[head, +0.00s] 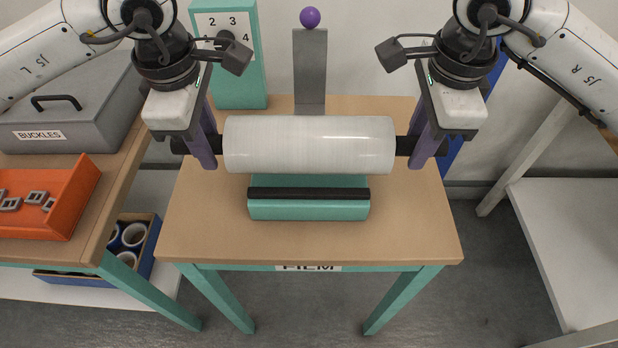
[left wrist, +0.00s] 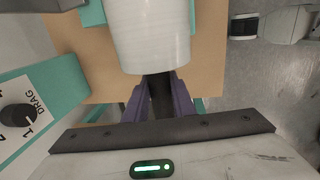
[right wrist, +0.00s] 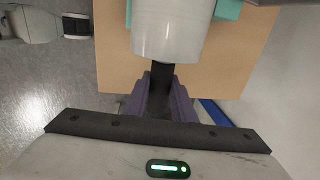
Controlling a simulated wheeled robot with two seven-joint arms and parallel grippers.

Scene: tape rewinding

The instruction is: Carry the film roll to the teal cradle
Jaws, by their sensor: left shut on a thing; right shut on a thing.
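The film roll (head: 309,145) is a wide whitish cylinder with a black core end at each side. It lies level across the head view, in front of and above the teal cradle (head: 308,209), hiding the cradle's rear part; whether they touch cannot be told. My left gripper (head: 203,150) is shut on the roll's left core end, which shows dark between the fingers in the left wrist view (left wrist: 160,95). My right gripper (head: 425,148) is shut on the right core end, also seen in the right wrist view (right wrist: 160,88).
The cradle stands on a wooden table (head: 400,230). Behind are a grey post (head: 310,70) with a purple ball (head: 310,17) and a teal dial box (head: 228,80). At left are an orange tray (head: 45,205) and a grey buckles case (head: 70,115). A white shelf (head: 570,240) stands right.

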